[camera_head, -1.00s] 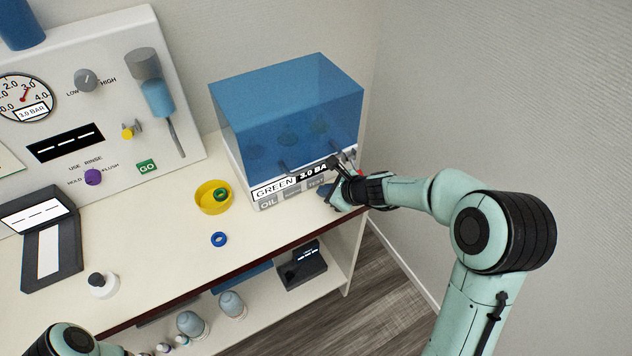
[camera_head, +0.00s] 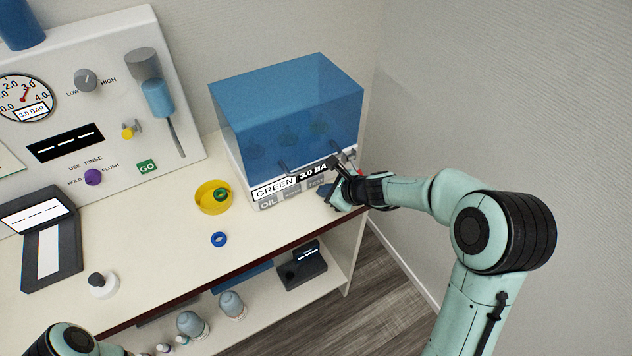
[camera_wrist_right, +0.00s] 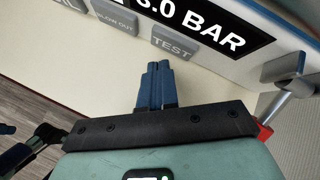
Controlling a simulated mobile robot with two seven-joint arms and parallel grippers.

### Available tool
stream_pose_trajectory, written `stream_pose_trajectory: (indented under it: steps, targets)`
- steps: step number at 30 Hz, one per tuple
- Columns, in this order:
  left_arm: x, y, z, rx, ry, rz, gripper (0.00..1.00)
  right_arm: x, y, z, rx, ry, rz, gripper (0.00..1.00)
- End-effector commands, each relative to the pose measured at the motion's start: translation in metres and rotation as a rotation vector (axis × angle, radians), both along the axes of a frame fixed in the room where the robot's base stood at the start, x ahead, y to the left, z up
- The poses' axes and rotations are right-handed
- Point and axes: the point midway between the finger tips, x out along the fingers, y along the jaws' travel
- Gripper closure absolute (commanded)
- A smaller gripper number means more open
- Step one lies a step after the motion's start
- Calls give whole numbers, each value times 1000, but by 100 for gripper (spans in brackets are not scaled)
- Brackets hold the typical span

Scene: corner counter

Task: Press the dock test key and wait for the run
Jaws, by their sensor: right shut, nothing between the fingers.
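The dock (camera_head: 255,178) is a white box under a clear blue cover (camera_head: 290,95) at the back right of the counter. Its front reads GREEN and 3.0 BAR, with grey keys below. The grey TEST key (camera_wrist_right: 172,48) shows in the right wrist view, and partly in the head view (camera_head: 315,183). My right gripper (camera_wrist_right: 158,66) is shut and empty, its blue fingertips just in front of the TEST key's lower edge. I cannot tell whether they touch it. In the head view the right gripper (camera_head: 326,191) is at the dock's front right corner. My left gripper is out of view.
A yellow bowl (camera_head: 204,206) holding a green ring (camera_head: 221,194) and a blue ring (camera_head: 219,239) lie left of the dock. A panel (camera_head: 120,75) with gauge and knobs stands at the back left. The cover's handle (camera_head: 303,166) is close to my right gripper.

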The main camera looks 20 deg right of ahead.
Motion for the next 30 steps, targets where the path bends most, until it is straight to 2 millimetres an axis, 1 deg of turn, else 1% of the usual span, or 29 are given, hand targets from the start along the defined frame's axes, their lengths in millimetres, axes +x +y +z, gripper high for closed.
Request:
stream_pose_trajectory:
  steps: [5, 12, 30]
  targets:
    - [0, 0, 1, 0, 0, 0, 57, 1, 0, 0, 0, 0, 0, 100]
    - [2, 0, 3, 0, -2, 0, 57, 9, 1, 0, 0, 0, 0, 100]
    - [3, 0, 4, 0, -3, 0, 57, 11, 1, 0, 0, 0, 0, 100]
